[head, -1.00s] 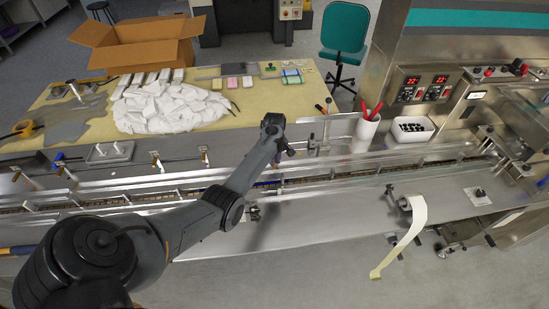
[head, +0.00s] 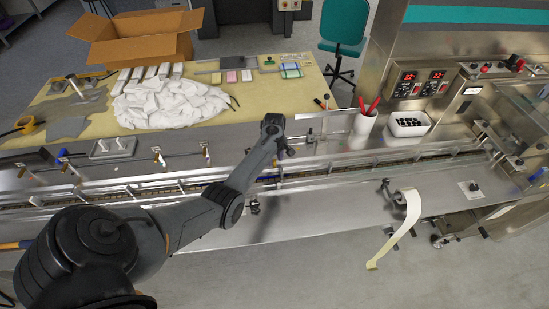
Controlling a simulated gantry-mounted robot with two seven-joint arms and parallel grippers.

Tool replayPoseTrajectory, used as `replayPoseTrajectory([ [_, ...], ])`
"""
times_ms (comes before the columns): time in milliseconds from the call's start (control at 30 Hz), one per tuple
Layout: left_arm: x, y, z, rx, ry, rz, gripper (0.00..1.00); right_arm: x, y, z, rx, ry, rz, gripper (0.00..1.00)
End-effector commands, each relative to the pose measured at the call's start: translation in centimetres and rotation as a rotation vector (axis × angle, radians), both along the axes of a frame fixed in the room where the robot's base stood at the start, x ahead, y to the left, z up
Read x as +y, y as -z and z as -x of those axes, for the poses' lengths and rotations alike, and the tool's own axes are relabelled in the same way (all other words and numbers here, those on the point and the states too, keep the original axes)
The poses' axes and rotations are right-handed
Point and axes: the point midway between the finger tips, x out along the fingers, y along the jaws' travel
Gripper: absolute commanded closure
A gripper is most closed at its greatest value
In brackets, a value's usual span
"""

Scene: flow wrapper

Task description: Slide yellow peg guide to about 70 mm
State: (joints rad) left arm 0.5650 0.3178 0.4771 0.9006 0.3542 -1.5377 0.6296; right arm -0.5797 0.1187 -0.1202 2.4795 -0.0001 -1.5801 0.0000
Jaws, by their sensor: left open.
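My left arm comes in from the lower left, and its gripper (head: 283,152) is over the infeed conveyor, near the far guide rail. The gripper is small and dark here; its jaws are open and no object shows between them. I cannot tell whether it touches anything. The conveyor's long metal guide rails (head: 345,160) run left to right. Small tan-topped pegs (head: 205,148) stand along the far side, left of the gripper. I cannot clearly tell which part is the yellow peg guide, and no scale reading is legible. My right gripper is out of view.
Behind the conveyor is a yellow-topped table (head: 265,105) with a white heap of packets (head: 165,103) and a cardboard box (head: 135,42). A white cup with red-handled tools (head: 362,128) and a white bin (head: 408,127) stand right of the gripper. A paper strip (head: 408,225) hangs in front.

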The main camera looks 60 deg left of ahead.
Motion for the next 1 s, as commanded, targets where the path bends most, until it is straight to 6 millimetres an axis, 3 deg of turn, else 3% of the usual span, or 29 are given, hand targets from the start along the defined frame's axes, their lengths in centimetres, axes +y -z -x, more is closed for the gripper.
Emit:
replayPoseTrajectory([
  [267,0.1,-1.9,0.0,-0.001,0.000,-0.002,0.59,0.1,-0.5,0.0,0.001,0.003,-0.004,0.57],
  [700,0.1,-9.0,0.0,-0.001,0.000,-0.002,0.59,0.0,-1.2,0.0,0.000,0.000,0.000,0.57],
  [1000,0.0,-10.8,0.0,-0.001,-0.001,-0.001,0.59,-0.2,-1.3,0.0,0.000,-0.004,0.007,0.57],
])
